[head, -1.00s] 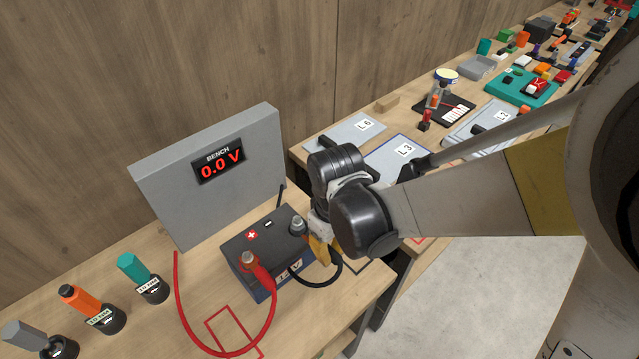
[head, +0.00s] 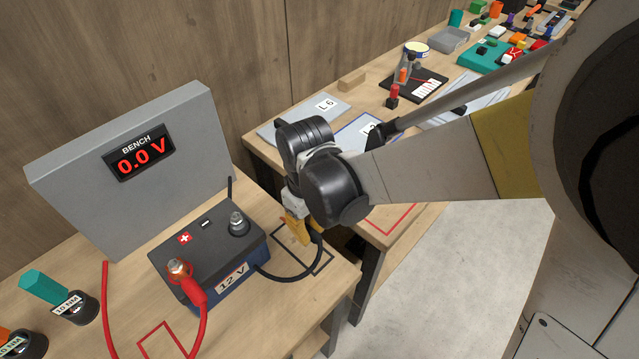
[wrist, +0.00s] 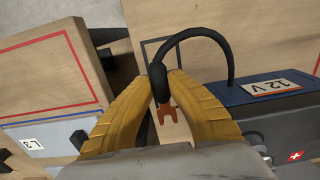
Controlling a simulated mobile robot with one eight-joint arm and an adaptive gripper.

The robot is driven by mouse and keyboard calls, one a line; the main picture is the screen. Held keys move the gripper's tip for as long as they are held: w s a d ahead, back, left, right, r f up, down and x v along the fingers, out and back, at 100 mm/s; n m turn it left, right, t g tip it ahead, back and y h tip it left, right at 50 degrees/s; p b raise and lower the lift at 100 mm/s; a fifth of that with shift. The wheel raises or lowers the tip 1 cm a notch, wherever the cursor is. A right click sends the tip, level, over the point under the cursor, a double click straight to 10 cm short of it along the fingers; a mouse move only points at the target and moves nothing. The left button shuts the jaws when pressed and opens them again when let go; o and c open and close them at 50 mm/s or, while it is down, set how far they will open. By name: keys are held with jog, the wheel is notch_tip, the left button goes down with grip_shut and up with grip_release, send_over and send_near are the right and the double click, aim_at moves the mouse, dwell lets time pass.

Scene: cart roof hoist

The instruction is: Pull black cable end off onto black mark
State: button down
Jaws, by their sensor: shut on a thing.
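The battery (head: 205,262), labelled 12 V, stands on the bench, and its black-side post (head: 238,224) is bare. My gripper (head: 298,232) has yellow fingers, shut on the black cable end (wrist: 158,84). Its copper fork lug (wrist: 168,112) shows between the fingers in the wrist view. The black cable (head: 296,276) loops from the battery's front to my gripper. The black mark (head: 318,272), a black outlined square on the bench right of the battery, lies partly behind my gripper. It also shows in the wrist view (wrist: 146,52). The cable end's height over it is unclear.
A red cable clamp (head: 194,290) sits on the battery's other post, near a red outline (head: 160,338). A grey panel (head: 130,195) reading 0.0 V stands behind. A gap separates this bench from the bench (head: 385,225) at right, which holds plates and tools.

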aim_at(310, 254)
jog(key=shift+s+a+r, duration=0.15)
jog(key=shift+s+a, duration=0.05)
jog(key=shift+s, duration=0.2)
notch_tip(310, 254, down, 7)
jog(key=b, duration=0.5)
jog(key=shift+r+b, duration=0.1)
jog(key=shift+b, duration=0.3)
jog(key=c, duration=1.3)
grip_release()
jog(key=shift+c, duration=0.2)
jog(key=shift+r, duration=0.1)
